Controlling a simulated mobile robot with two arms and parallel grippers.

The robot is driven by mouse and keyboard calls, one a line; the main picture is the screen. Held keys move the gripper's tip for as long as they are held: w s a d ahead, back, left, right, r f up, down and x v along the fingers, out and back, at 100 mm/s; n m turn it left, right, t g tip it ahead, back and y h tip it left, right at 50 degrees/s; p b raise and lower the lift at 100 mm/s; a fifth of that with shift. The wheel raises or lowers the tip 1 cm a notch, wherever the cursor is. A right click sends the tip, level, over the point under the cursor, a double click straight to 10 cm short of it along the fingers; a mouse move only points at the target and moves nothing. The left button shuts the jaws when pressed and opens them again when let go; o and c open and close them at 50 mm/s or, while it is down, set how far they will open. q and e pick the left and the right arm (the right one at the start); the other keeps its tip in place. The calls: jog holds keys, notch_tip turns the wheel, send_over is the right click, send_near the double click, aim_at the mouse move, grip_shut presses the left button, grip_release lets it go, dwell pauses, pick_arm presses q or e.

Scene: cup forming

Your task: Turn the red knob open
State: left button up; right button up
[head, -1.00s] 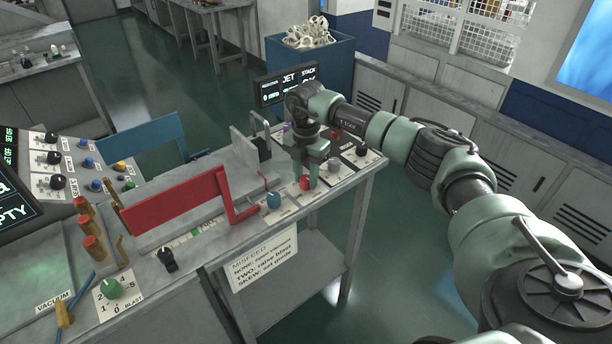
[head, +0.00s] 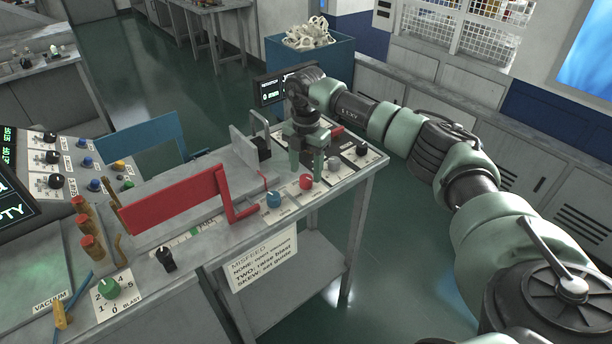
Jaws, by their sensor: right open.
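The red knob (head: 306,182) sits on a white plate near the front right edge of the grey bench, between a blue knob (head: 273,199) and a grey knob (head: 333,164). My right gripper (head: 306,175) points down just above and behind the red knob, its fingers open and spread to either side. I cannot tell whether either finger touches the knob. My left gripper is not in view.
A red guide bar (head: 175,200) stands left of the knobs, with a bent red handle beside it. A black knob (head: 362,149) is at the right. A small display (head: 270,91) stands behind. The floor right of the bench is clear.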

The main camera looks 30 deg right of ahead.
aim_at(306, 177)
notch_tip(306, 177, up, 5)
jog(key=shift+r+b, duration=0.15)
jog(key=shift+b, duration=0.45)
